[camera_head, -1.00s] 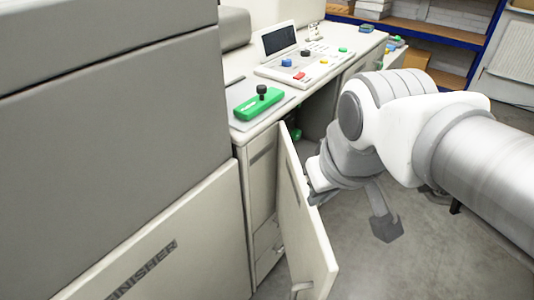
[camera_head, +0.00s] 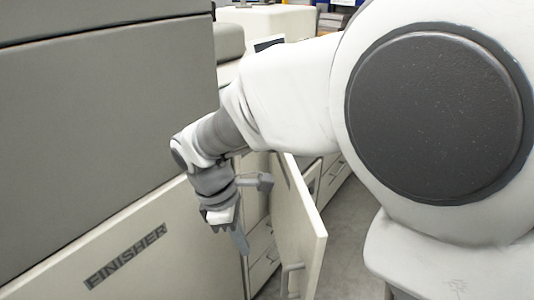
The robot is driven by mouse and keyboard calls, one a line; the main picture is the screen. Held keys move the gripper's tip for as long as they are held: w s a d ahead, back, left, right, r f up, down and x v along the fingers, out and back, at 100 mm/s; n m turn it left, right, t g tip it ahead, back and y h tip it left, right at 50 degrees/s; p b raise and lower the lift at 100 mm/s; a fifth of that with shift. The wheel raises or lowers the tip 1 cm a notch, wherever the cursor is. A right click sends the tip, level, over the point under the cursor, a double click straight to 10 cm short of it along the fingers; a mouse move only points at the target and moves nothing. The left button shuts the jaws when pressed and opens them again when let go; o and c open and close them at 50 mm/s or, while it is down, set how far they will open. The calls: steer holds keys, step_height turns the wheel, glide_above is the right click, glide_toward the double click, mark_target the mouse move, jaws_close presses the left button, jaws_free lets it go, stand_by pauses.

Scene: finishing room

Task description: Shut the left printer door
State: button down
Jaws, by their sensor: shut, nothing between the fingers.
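My forearm crosses above the door and hides part of the machine top and the door's upper far end.
The finisher panel (camera_head: 120,240) and the grey machine body (camera_head: 100,110) fill the left side, close to my gripper. Pale cabinet drawers (camera_head: 262,270) show behind the gripper. Grey floor (camera_head: 352,235) lies clear to the right of the door.

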steer(key=d+f+b, duration=0.3)
steer(key=d+f, duration=0.3)
steer(key=f, duration=0.4)
steer(key=shift+s+d+b, duration=0.15)
steer(key=shift+s+b, duration=0.05)
steer(key=shift+b, duration=0.1)
